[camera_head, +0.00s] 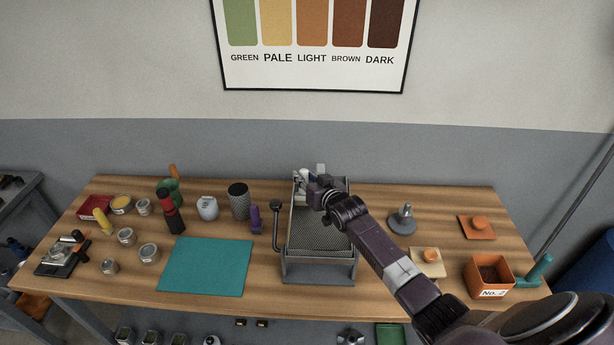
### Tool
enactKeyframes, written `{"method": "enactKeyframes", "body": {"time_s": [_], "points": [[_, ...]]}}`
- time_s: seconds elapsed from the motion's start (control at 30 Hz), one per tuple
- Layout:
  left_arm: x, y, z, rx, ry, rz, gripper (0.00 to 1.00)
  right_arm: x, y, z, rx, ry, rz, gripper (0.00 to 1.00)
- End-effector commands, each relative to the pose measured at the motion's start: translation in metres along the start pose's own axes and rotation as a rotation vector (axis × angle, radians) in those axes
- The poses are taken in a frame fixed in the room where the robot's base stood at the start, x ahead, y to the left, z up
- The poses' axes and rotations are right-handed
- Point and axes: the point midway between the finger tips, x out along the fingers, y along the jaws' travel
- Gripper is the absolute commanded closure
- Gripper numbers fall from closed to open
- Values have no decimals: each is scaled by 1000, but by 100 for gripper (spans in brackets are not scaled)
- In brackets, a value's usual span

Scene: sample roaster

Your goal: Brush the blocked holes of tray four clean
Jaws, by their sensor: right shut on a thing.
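A grey metal frame (318,270) stands at the middle of the wooden table, with a perforated mesh tray (318,233) sloping inside it. I see no readable number on the tray and cannot tell which of its holes are blocked. My right gripper (312,183) is over the far end of the frame, its arm reaching in from the lower right. It is shut on a small pale thing (303,175), mostly hidden by the gripper; I cannot tell if it is a brush. My left gripper is not in view.
A black-knobbed lever (277,209) stands at the frame's left. A teal mat (206,266) lies clear beside it. A purple object (255,219) and a dark perforated cylinder (238,201) stand close left. An orange box (490,277) marked No. 2 is at right.

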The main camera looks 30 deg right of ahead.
Motion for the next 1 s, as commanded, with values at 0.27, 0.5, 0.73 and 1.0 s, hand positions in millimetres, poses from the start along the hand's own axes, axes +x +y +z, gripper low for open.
{"method": "enactKeyframes", "body": {"time_s": [0.27, 0.5, 0.73, 1.0], "points": [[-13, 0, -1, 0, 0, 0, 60, -11, -4, 5, 1, -2, 0, 100], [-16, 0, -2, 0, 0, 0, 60, -19, 11, 4, -2, -1, 1, 100], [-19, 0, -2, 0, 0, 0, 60, -26, 27, 5, -2, -1, 1, 100], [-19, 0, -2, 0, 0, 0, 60, -31, 37, 5, -2, -1, 1, 100]]}}
